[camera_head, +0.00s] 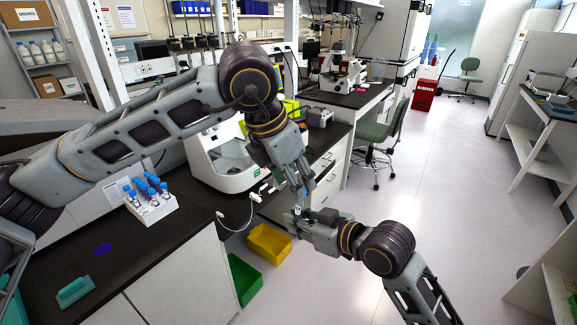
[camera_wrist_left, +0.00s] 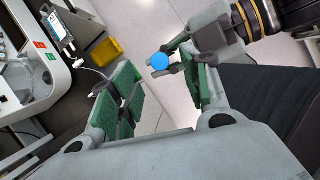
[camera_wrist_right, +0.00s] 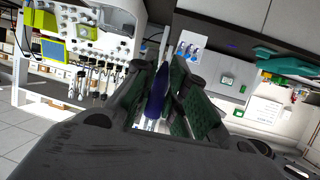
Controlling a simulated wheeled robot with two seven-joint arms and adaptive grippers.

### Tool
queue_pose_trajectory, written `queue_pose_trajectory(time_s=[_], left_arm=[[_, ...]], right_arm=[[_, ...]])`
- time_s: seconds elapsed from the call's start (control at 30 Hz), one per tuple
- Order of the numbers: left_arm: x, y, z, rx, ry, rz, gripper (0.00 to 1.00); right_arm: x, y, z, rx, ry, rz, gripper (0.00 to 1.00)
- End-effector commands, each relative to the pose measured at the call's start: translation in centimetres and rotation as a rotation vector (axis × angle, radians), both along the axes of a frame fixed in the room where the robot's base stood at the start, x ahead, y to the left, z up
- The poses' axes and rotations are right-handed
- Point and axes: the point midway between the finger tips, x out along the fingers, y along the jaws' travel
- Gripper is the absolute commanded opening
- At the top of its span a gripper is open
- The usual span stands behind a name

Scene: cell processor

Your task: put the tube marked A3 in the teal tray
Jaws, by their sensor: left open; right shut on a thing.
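My right gripper (camera_head: 299,214) is shut on a tube (camera_wrist_right: 154,100) with a blue cap (camera_wrist_left: 160,62), held in the air beyond the bench edge. Its marking cannot be read. My left gripper (camera_head: 298,184) is open just above it in the head view. In the left wrist view the cap shows beyond the open fingers (camera_wrist_left: 150,85); I cannot tell whether they touch it. A flat teal item (camera_head: 75,292), possibly the teal tray, lies on the dark bench at lower left. A white rack (camera_head: 160,217) with several blue-capped tubes stands farther back.
A white machine (camera_head: 219,165) stands on the bench behind the left gripper. A yellow bin (camera_head: 270,243) and a green bin (camera_head: 245,280) are low beside the cabinet. A purple patch (camera_head: 103,248) is on the bench. The floor at right is mostly clear.

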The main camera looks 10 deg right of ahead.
Motion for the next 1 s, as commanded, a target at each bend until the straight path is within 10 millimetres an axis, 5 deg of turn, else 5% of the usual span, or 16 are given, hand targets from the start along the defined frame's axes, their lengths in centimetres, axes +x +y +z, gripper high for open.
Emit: queue_pose_trajectory(time_s=[0.5, 1.0], left_arm=[[1.2, -1.7, -5.1, 0.0, 0.001, -0.001, 0.47], [1.4, -1.9, -5.6, -0.001, -0.001, -0.001, 0.42]], right_arm=[[0.0, 0.0, 0.0, 0.0, 0.0, 0.0, 0.0], [0.0, 0.0, 0.0, 0.0, 0.0, 0.0, 0.0]])
